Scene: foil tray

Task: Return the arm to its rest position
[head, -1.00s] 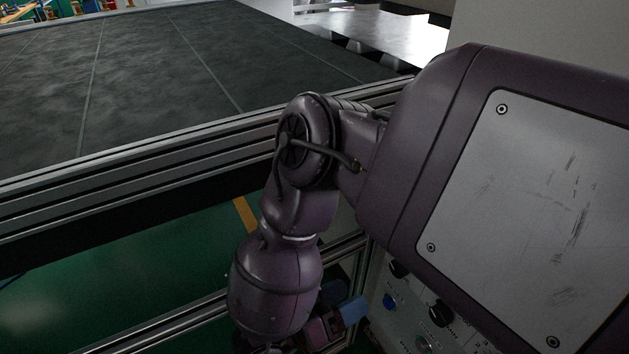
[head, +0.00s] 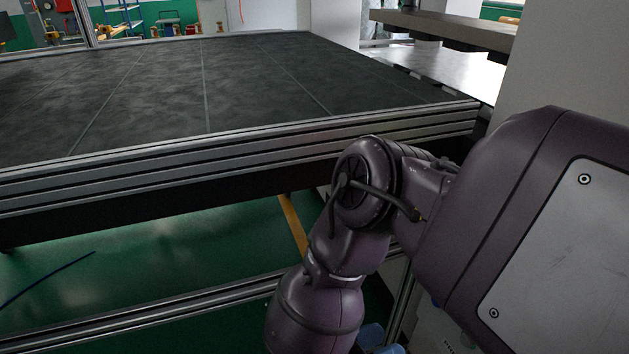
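My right arm comes in from the right edge of the head view, with its elbow bent and its lower part hanging down past the bottom edge. The arm is in front of the table's near side, and its gripper is out of view below. My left arm and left gripper do not show. No foil tray is visible.
A large dark tiled table top (head: 210,95) with metal rails (head: 150,168) along its near edge is bare. Below it is an open green floor (head: 150,275) with a lower rail (head: 150,330). A grey wall (head: 570,60) stands at the right.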

